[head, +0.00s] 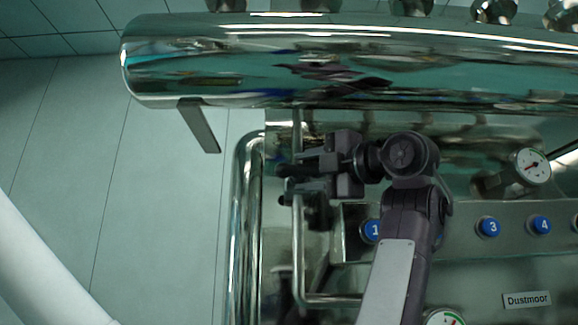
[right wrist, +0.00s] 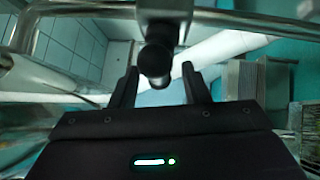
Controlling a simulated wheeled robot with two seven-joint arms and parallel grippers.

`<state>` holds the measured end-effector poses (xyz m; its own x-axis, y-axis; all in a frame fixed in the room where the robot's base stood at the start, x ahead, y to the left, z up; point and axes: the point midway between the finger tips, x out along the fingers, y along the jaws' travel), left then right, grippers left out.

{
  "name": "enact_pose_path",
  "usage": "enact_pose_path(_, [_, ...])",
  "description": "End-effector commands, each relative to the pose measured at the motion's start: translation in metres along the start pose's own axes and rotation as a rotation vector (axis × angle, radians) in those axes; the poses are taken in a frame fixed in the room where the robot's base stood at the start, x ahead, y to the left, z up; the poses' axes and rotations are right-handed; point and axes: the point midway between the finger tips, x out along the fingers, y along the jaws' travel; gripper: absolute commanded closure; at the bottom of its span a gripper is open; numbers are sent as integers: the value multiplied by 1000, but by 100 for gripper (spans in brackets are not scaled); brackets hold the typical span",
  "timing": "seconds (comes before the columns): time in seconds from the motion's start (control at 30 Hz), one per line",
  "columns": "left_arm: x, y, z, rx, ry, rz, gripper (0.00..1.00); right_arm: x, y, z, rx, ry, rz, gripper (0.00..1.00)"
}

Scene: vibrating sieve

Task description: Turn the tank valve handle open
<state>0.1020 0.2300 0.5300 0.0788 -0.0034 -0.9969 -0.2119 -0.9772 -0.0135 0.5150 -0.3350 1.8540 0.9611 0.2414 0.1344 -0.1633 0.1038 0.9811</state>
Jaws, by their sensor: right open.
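My right gripper (head: 298,170) is open at the left end of the steel machine, with its fingers pointing left in the head view. In the right wrist view a dark, round-ended grip (right wrist: 155,62), which looks like the valve handle, hangs from a metal cylinder at the top. Its end shows between the two spread fingers of my right gripper (right wrist: 160,85), with gaps to either side. I cannot tell how deep it sits between them. In the head view the handle is largely hidden by the gripper and cannot be told apart clearly. My left gripper is not in view.
A large shiny tank (head: 230,75) spans the top of the head view. A bent steel pipe (head: 242,220) and a thinner rod (head: 299,245) run close to the gripper. A panel carries numbered blue buttons (head: 489,227), with a gauge (head: 531,166) above. Open floor lies left.

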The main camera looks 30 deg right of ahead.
Motion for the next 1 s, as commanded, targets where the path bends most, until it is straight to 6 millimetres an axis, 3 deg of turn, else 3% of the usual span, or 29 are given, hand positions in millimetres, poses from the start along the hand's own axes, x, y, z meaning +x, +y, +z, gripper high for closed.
enact_pose_path(0.03, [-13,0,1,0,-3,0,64,10,6,1,1,-1,-3,58])
enact_pose_path(0.1, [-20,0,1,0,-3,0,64,21,5,1,1,-1,-3,58])
enact_pose_path(0.3, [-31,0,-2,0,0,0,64,40,2,1,1,-1,-1,58])
enact_pose_path(0.63, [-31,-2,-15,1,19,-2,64,43,0,0,1,-2,1,59])
enact_pose_path(0.93, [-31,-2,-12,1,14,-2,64,43,0,0,2,-2,0,98])
enact_pose_path(1.0, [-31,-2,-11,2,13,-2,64,43,0,0,2,-2,0,100])
